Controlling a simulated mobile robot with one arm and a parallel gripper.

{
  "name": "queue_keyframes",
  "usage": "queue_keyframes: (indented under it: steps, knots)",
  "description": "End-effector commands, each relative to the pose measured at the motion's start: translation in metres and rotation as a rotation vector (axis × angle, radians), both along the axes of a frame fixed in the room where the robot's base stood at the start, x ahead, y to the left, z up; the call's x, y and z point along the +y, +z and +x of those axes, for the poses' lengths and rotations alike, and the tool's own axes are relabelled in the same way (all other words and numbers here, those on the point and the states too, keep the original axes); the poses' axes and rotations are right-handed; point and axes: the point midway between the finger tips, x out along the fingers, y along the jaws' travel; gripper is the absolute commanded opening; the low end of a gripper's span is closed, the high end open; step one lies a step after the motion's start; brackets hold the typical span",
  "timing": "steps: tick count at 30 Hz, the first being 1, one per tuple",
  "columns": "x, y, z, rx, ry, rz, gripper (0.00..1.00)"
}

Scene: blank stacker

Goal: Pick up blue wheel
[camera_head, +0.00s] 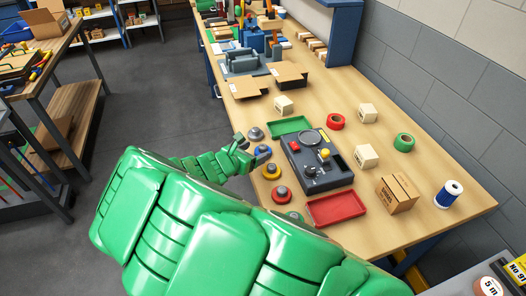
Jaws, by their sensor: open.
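The blue wheel (263,151) appears as a small round piece with a blue rim near the left edge of the wooden bench (240,112). It stands in a row of similar round pieces: a grey one (256,134) behind it, then a yellow one (271,172) and a red one (281,194) toward me. My gripper (247,147) is open and close to the left of the blue wheel. The fingers are small in the picture, and I cannot tell whether they touch it.
A dark stacker device (318,177) stands right of the row, between a green tray (290,126) and a red tray (336,207). Cream blocks (366,156), tape rolls (405,142), a cardboard box (397,194) and a blue-white roll (448,194) lie farther right. My arm hides the near-left area.

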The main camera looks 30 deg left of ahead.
Motion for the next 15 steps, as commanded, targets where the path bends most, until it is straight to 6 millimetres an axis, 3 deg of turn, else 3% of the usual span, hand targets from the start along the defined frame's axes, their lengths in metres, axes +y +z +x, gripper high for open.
queue_keyframes:
  steps: [15]
  knots:
    - [-0.008, -0.021, 0.044, 0.002, -0.002, 0.000, 0.74]
